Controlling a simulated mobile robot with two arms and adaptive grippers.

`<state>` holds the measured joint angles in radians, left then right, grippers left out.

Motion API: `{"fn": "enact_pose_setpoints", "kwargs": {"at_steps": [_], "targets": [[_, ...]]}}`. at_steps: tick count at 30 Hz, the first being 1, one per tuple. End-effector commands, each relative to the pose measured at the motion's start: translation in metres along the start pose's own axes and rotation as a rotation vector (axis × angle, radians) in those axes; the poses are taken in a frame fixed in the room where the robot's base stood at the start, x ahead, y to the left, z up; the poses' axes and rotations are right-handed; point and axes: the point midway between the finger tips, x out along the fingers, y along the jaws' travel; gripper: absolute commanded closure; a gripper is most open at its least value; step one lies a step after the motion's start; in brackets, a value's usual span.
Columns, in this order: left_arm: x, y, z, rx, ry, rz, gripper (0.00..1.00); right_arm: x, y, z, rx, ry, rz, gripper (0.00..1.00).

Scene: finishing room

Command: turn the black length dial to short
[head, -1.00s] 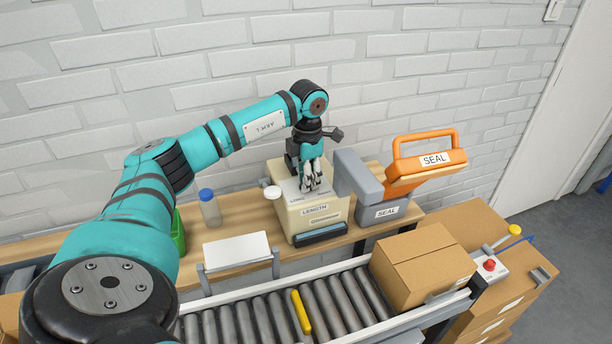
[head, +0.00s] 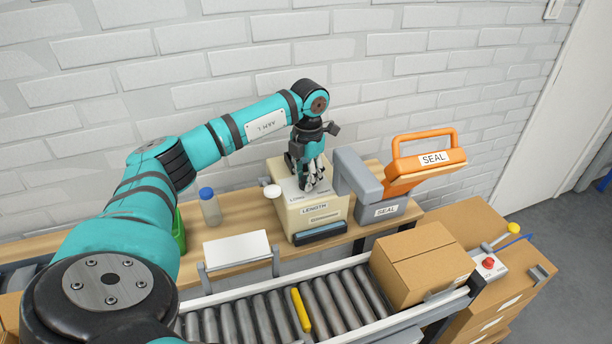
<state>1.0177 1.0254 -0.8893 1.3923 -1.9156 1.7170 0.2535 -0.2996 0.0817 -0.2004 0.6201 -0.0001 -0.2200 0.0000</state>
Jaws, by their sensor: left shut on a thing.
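The black length dial is on top of the beige box (head: 312,221) marked LENGTH, which stands on the wooden bench. "LONG" shows at the left of its top face; the mark on the right is partly hidden. My left gripper (head: 312,186) points down at this top face, its fingers closed around the dial. The fingers hide the dial, so I cannot read its setting. My right gripper is not in view.
A grey sealer with an orange handle (head: 428,141) stands close on the right. A blue-capped bottle (head: 210,208) and a white pad (head: 236,250) are on the left. In front runs a roller conveyor (head: 262,312) with a cardboard box (head: 420,272).

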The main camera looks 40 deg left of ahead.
Motion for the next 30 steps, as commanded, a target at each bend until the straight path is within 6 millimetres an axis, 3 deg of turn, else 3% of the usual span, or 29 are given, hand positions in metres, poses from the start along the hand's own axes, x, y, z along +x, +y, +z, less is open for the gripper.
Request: {"fn": "enact_pose_setpoints", "kwargs": {"at_steps": [4, 5, 9, 20, 30], "targets": [[-0.002, 0.001, 0.001, -0.001, -0.005, 0.000, 1.00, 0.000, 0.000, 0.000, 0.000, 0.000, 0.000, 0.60], [-0.002, 0.000, 0.001, -0.001, -0.005, 0.000, 0.68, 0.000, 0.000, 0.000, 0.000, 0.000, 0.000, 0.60], [-0.001, 0.000, 0.001, 0.000, -0.003, 0.000, 0.50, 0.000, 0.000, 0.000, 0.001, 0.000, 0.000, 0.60], [-0.006, 0.000, 0.001, 0.001, -0.003, 0.000, 0.49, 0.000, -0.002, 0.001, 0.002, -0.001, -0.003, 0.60], [-0.070, 0.000, 0.002, 0.001, -0.008, 0.000, 0.49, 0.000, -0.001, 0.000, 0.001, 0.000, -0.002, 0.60]]}}
